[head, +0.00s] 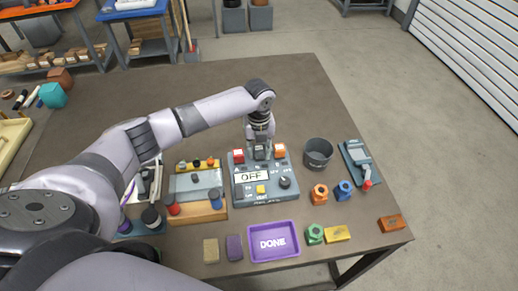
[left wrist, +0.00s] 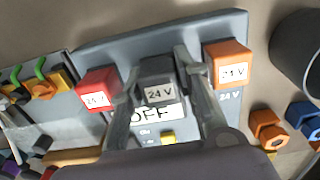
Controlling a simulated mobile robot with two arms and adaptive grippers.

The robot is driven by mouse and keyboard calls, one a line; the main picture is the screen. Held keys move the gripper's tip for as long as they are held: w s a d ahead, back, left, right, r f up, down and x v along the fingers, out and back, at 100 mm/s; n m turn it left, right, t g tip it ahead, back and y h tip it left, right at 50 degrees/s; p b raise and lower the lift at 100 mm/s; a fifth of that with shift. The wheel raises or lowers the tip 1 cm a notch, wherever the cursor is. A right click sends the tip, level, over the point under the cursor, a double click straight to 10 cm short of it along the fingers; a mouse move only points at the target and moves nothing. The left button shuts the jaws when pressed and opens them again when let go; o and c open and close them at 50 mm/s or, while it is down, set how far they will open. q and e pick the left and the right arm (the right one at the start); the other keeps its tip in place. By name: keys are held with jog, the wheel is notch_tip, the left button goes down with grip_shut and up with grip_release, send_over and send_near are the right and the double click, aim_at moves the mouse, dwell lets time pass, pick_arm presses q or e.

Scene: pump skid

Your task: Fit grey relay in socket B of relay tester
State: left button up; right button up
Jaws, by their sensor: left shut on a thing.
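The relay tester (head: 265,199) is a blue-grey box with an OFF display, a dark knob and a yellow button. A red relay (head: 238,155) stands at its back left and an orange relay (head: 280,150) at its back right. The grey relay (left wrist: 159,93), marked 24 V, is between them in the left wrist view. My left gripper (left wrist: 155,82) is shut on it, one finger on each side. The relay's underside and the socket below it are hidden, so I cannot tell whether it is seated. My right gripper is not in view.
A dark round bin (head: 318,153) stands right of the tester. A purple DONE tray (head: 273,242) lies in front. Orange (head: 320,194) and blue (head: 343,190) nuts sit to the right. A fixture with coloured knobs (head: 198,190) stands close on the left. The table's back is clear.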

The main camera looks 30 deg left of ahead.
aim_at(259, 148)
pick_arm(q)
jog(key=shift+f, duration=0.4)
jog(key=o, duration=1.1)
jog(key=shift+r, duration=0.15)
notch_tip(259, 148, up, 12)
jog(key=shift+f, duration=0.1)
